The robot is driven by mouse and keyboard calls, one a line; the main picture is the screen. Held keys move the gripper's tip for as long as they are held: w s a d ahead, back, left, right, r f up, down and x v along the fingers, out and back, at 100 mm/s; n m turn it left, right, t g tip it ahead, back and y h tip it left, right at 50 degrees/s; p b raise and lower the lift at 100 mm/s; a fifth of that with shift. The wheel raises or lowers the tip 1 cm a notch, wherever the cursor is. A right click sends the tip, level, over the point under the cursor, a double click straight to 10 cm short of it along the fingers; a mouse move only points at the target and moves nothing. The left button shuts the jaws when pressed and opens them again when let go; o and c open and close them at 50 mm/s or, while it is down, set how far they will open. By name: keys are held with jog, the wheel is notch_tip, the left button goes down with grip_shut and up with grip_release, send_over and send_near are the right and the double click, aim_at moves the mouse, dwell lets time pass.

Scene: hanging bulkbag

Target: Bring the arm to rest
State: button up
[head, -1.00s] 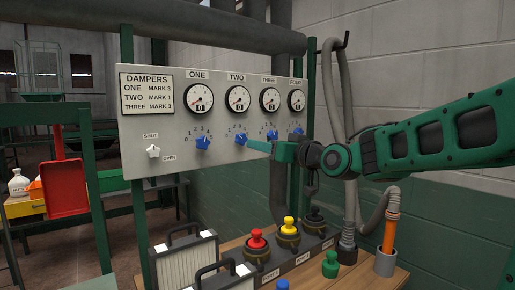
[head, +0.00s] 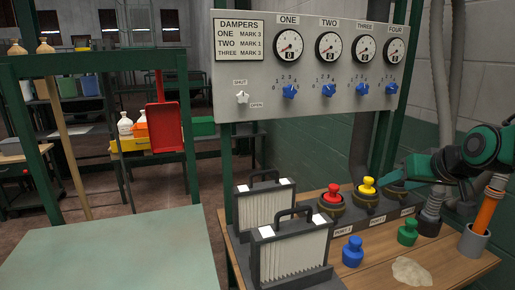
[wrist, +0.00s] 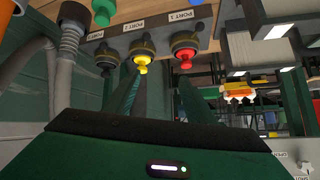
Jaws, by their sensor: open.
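My arm is folded in at the right edge of the head view, in front of the wall and above the right end of the wooden bench (head: 455,262). My gripper (wrist: 160,88) shows in the wrist view with two dark green fingers apart and nothing between them. Beyond the fingers are a yellow plug (wrist: 142,62) and a red plug (wrist: 185,57), both apart from the gripper as far as I can tell. In the head view the gripper's fingertips are hard to make out near the port block. The grey dampers panel (head: 263,115) is clear of the arm.
The panel carries blue knobs (head: 289,91), gauges (head: 327,47) and a white switch (head: 242,97). On the bench stand two filter panels (head: 290,255), a blue plug (head: 352,251), a green plug (head: 408,232) and an orange tube (head: 487,213) in a grey cup. A pale green table (head: 110,255) is left.

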jog(key=s+d+f+m+g, duration=0.1)
jog(key=s+f+g, duration=0.2)
jog(key=s, duration=0.6)
jog(key=s+d+f+m+g, duration=0.1)
jog(key=s+f, duration=0.4)
jog(key=s, duration=0.5)
jog(key=s+d+f+m+g, duration=0.2)
jog(key=s+g, duration=0.4)
jog(key=s, duration=0.3)
notch_tip(320, 180, down, 3)
jog(key=shift+s+r+m, duration=0.2)
jog(key=shift+s+m, duration=0.05)
jog(key=shift+m, duration=0.35)
jog(key=shift+w+f+h, duration=0.25)
jog(key=shift+w+h, duration=0.05)
jog(key=shift+w, duration=0.35)
